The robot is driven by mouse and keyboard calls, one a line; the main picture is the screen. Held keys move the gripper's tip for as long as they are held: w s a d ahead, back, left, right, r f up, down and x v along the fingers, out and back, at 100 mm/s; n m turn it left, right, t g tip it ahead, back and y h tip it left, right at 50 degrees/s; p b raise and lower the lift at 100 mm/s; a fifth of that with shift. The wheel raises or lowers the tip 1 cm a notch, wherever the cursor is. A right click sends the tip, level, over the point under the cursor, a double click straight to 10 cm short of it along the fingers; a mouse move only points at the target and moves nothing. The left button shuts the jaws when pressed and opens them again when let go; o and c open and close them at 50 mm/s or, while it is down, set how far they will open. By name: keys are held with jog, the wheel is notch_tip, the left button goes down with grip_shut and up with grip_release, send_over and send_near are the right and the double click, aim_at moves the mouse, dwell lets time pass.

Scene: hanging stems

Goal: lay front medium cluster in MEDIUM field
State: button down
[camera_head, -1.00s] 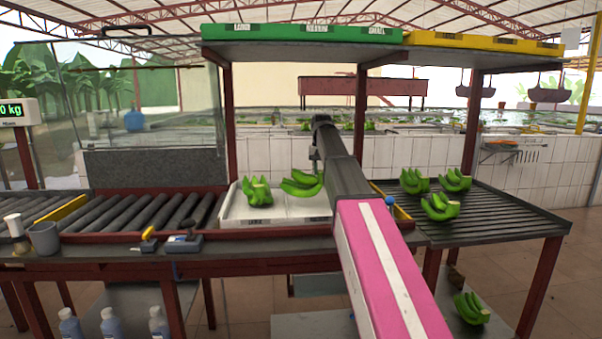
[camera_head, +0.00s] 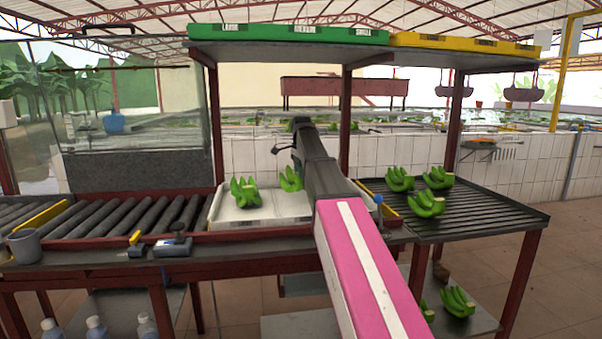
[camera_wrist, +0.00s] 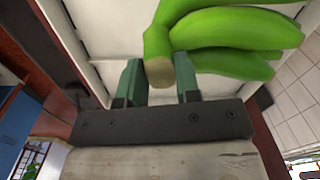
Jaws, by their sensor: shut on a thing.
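My gripper (camera_wrist: 160,78) is shut on the stem of a green banana cluster (camera_wrist: 235,35), whose fingers point to the right in the wrist view. In the head view this cluster (camera_head: 291,179) shows beside my dark forearm, over the right part of the white tray (camera_head: 262,214); my arm hides the gripper there. I cannot tell whether the cluster touches the tray. Another green cluster (camera_head: 245,193) sits in the tray's left part. Small labels on the tray's front edge are too blurred to read, so I cannot tell which field is MEDIUM.
Three clusters lie on the slatted rack (camera_head: 480,215) at right, and two more show on a shelf below. A roller conveyor (camera_head: 130,218) is at left. A scanner-like tool (camera_head: 172,248) lies on the front ledge. A green-edged shelf (camera_head: 290,33) hangs above the tray.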

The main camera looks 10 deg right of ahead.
aim_at(301, 182)
jog(key=shift+m, duration=1.1)
jog(key=shift+f, duration=2.4)
jog(key=c, duration=0.8)
grip_release()
jog(key=shift+o, duration=0.2)
